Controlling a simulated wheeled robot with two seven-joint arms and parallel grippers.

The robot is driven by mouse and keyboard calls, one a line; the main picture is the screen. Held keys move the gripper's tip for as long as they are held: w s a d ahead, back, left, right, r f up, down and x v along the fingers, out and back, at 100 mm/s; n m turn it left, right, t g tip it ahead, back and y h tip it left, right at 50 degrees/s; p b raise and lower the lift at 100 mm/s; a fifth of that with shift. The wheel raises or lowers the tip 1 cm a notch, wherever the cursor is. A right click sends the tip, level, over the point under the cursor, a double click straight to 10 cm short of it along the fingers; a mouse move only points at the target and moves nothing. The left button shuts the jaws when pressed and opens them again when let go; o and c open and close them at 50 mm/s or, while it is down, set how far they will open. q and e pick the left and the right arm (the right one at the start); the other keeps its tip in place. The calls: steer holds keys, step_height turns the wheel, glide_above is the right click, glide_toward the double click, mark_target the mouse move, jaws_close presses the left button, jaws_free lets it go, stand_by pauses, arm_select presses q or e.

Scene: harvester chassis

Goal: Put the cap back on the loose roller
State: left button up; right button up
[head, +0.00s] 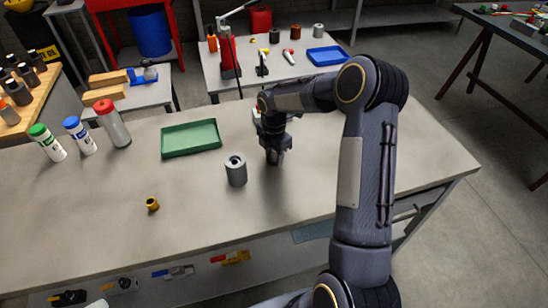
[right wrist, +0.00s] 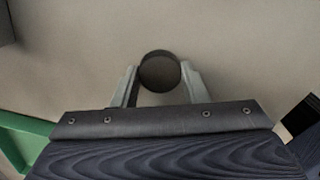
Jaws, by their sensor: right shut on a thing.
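A grey roller (head: 236,172) stands upright on the bench, with a dark hole in its top. My right gripper (head: 275,155) is just to the right of it and a little farther back, pointing down, low over the bench. In the right wrist view my right gripper (right wrist: 162,78) is shut on a dark round piece (right wrist: 159,70), held between its two fingertips. This piece may be the cap; its underside is hidden, and I cannot tell whether it touches the bench. My left gripper is not in view.
A green tray (head: 191,138) lies behind the roller to the left. A small brass ring (head: 152,204) lies at the front left. Several bottles, among them a red-capped one (head: 113,124), stand at the back left. The bench front left of the roller is mostly clear.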

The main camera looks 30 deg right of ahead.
mark_target(274, 156)
steer(key=shift+r, duration=0.5)
step_height(274, 156, up, 2)
steer(key=shift+w+r, duration=0.1)
steer(key=shift+r, duration=0.05)
steer(key=s+a+r+b, duration=0.2)
steer(key=s+r, duration=0.7)
steer(key=s, duration=0.5)
steer(key=shift+a+r+b, duration=0.35)
steer(key=shift+b, duration=0.15)
